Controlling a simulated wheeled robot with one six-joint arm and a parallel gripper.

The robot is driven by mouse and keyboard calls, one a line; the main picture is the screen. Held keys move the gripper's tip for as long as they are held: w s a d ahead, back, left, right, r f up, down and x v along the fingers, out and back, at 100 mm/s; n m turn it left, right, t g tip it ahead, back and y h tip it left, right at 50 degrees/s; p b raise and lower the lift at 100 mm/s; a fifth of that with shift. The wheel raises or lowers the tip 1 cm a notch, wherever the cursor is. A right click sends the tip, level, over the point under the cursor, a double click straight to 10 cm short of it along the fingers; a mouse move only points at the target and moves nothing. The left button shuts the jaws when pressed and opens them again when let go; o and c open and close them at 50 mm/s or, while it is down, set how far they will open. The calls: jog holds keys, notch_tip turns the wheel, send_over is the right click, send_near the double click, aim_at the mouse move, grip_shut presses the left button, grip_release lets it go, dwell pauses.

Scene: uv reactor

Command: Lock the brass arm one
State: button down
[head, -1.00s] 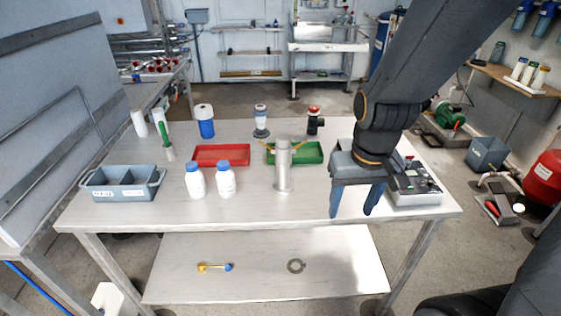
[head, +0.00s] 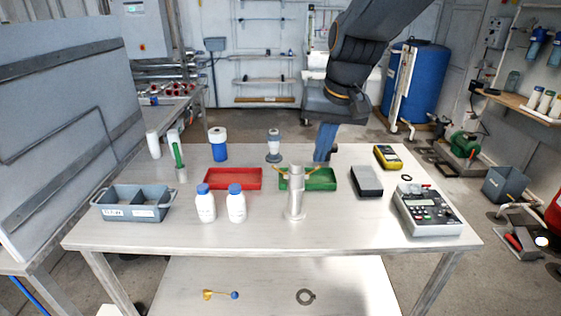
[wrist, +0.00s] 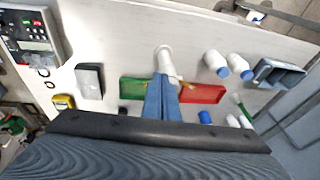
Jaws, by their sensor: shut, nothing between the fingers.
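A steel cylinder (head: 296,198) stands upright on the table, in front of the green tray. Two thin brass arms stick out near its top, a left one (head: 279,167) and a right one (head: 315,168); I cannot tell which is arm one. The cylinder (wrist: 163,55) also shows in the wrist view, with a brass arm (wrist: 189,85) beside my fingertips. My gripper (head: 323,157) is shut and empty, fingers pointing down, above and behind the green tray. Its blue fingers (wrist: 162,80) partly hide the cylinder's top and arms in the wrist view.
A green tray (head: 325,182) and a red tray (head: 233,182) lie behind the cylinder. Two white bottles (head: 205,207) stand to its left. A dark block (head: 367,182), a yellow meter (head: 387,157) and a control box (head: 428,212) are on the right. The table's front strip is clear.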

jog(key=w+a+r+y, duration=0.1)
jog(key=w+a+r, duration=0.3)
jog(key=r, duration=0.3)
jog(key=shift+a, duration=0.5)
jog(key=p, duration=0.3)
send_over(280, 171)
jog(key=shift+f, duration=6.35)
jog(key=shift+s+a, duration=0.15)
jog(key=shift+t, duration=0.3)
